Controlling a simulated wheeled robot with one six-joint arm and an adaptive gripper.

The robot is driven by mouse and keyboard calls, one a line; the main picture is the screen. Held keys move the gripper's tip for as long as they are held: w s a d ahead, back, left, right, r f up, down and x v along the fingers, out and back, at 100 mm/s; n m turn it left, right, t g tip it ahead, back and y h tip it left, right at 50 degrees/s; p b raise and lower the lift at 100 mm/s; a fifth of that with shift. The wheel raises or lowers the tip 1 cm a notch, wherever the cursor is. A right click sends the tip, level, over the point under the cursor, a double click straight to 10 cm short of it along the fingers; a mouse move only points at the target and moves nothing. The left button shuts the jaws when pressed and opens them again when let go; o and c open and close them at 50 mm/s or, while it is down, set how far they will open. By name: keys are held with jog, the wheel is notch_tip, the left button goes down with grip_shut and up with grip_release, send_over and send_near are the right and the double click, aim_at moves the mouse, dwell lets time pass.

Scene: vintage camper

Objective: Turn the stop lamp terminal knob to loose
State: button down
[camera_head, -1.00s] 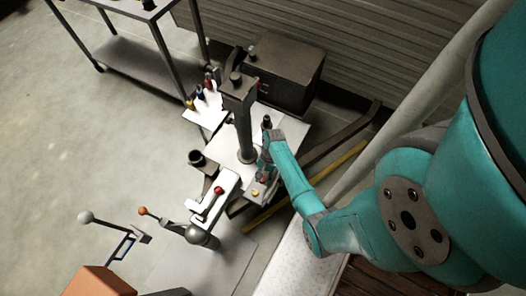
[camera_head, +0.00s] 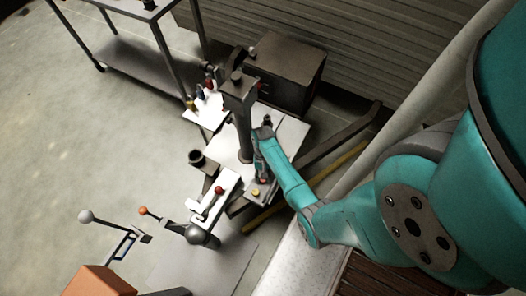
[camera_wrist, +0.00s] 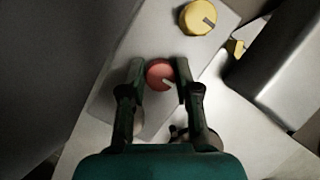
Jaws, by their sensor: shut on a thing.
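A round red knob (camera_wrist: 158,73) with a pale pointer mark aimed to the lower right sits on a pale terminal plate. My gripper (camera_wrist: 160,69) has one finger on each side of it and is shut on it. A yellow knob (camera_wrist: 192,20) with a grey pointer mark is on the same plate, above and right of the red one. No label is readable, so I cannot tell by name which is the stop lamp knob.
A dark post (camera_head: 243,130) stands close left of my gripper. A white bracket with a red-knobbed lever (camera_head: 218,190) is to the lower left. A dark box (camera_head: 287,68) stands behind. A yellow bar (camera_head: 262,216) lies on the floor below.

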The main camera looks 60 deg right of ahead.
jog(key=c, duration=1.1)
grip_release()
jog(key=v, duration=0.7)
jog(key=shift+r, duration=0.25)
